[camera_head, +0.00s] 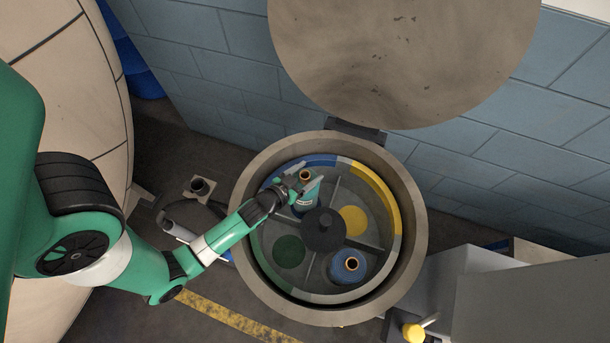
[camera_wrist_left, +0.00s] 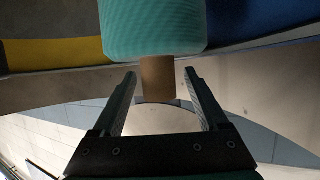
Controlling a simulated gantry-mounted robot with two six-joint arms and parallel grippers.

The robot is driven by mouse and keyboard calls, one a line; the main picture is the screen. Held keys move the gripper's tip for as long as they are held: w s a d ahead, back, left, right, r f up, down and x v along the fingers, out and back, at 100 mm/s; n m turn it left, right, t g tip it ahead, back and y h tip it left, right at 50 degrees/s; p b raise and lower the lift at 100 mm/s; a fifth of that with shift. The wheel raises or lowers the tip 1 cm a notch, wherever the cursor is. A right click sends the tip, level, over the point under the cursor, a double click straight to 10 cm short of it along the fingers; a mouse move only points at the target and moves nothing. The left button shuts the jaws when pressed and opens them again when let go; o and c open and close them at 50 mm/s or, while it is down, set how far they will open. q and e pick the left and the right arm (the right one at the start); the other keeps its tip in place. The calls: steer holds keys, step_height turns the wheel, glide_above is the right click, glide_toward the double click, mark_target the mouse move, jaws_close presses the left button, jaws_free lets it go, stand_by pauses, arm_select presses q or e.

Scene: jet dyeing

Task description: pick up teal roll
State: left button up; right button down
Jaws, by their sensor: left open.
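The teal roll (camera_head: 306,201) stands in the upper compartment of the round divided vessel (camera_head: 412,235), with its brown core end (camera_head: 305,175) upward. In the left wrist view the teal roll (camera_wrist_left: 152,28) fills the top middle, and its cardboard core (camera_wrist_left: 158,82) points down between the fingers. My left gripper (camera_head: 302,181) is at the top of the roll. Its two fingers in the wrist view (camera_wrist_left: 160,90) are open, one on each side of the core, with gaps showing. The far side of the roll is hidden. My right gripper is not in view.
A blue roll (camera_head: 346,270) stands in the lower compartment. A yellow disc (camera_head: 353,220) and a dark green disc (camera_head: 289,251) mark other compartments. A dark hub (camera_head: 323,236) rises in the centre. The round lid (camera_head: 400,55) stands open behind. A grey cabinet (camera_head: 530,310) is at lower right.

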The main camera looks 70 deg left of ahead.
arm_select(q)
steer(key=shift+x, duration=0.95)
jaws_close()
stand_by(0.6)
